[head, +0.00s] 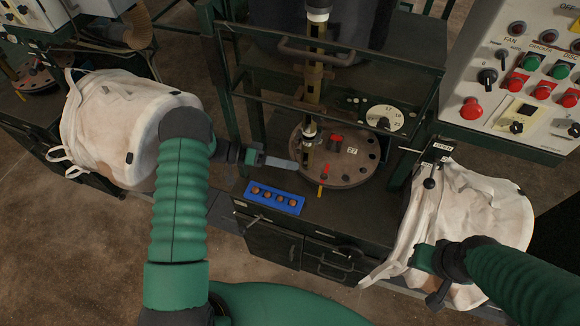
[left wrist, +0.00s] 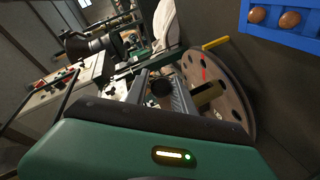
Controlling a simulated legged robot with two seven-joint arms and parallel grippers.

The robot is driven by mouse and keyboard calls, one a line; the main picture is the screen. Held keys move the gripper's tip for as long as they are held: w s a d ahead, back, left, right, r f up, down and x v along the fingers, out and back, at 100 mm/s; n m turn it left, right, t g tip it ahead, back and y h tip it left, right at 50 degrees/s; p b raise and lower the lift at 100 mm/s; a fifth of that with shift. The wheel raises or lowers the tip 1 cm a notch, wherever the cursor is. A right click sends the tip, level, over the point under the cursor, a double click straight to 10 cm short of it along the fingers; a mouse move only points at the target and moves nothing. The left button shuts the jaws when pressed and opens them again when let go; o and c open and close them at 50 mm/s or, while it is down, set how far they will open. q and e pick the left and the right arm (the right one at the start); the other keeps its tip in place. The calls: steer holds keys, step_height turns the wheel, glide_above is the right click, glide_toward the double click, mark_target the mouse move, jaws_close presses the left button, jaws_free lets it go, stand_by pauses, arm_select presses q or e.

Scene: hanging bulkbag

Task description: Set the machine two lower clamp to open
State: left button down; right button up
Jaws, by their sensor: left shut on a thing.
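A small plate marked OPEN (head: 443,147) stands at the right of the middle machine, with a black-knobbed lever (head: 429,184) below it, over the white bag. I cannot tell for certain which clamp this lever works. My left gripper (head: 280,162) is just left of the round drilled disc (head: 352,172), well left of the lever. In the left wrist view its fingers (left wrist: 160,92) are closed about a dark round-ended piece (left wrist: 162,88); what it belongs to is unclear. My right gripper (head: 437,272) is at the lower right, in front of the bag, its fingers unclear.
A blue tray (head: 275,198) with several brown balls lies on the cabinet top. A control panel (head: 520,75) with buttons is at the upper right. White bags hang at left (head: 105,125) and right (head: 475,210). A brass column (head: 311,95) rises over the disc.

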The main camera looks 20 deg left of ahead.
arm_select(q)
steer(key=shift+w+a+r+m+g, duration=0.1)
steer(key=shift+w+a+m+g, duration=0.15)
steer(key=shift+a+m+g, duration=0.15)
steer(key=shift+d, duration=0.15)
steer(key=c, duration=1.5)
jaws_free()
steer(key=shift+o, duration=1.8)
steer(key=shift+w+f, duration=0.2)
steer(key=shift+w, duration=0.05)
steer(key=shift+s, duration=0.15)
